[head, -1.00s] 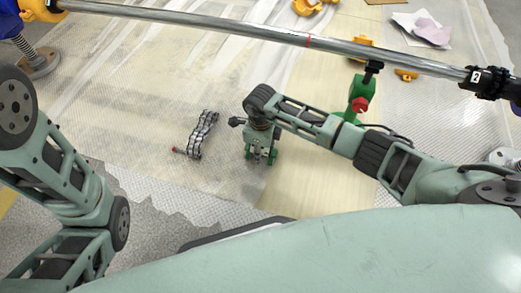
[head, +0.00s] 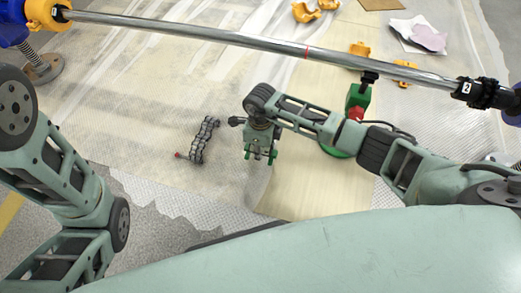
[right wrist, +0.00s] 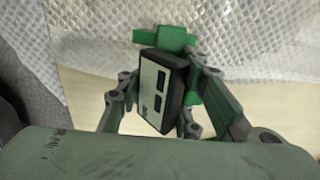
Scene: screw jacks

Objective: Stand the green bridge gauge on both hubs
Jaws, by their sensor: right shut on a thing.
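My right gripper (head: 259,155) is shut on the green bridge gauge (head: 272,157), low in the middle of the head view. In the right wrist view the gripper (right wrist: 165,110) holds the gauge's dark box with a pale face; a green crosspiece (right wrist: 178,40) of the gauge sticks out beyond it. A long steel shaft (head: 220,37) with a red mark crosses above. A black hub (head: 477,92) labelled 2 is at its right end. A blue and yellow fitting (head: 40,14) is at its left end; I cannot make out a hub there. The gauge is well apart from the shaft. My left gripper is out of view.
A green and red stand (head: 357,98) is under the shaft at right, partly behind my right arm. A black chain-like tool (head: 203,140) lies on the floor left of my gripper. Yellow parts (head: 304,11) and papers (head: 419,35) lie at the back.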

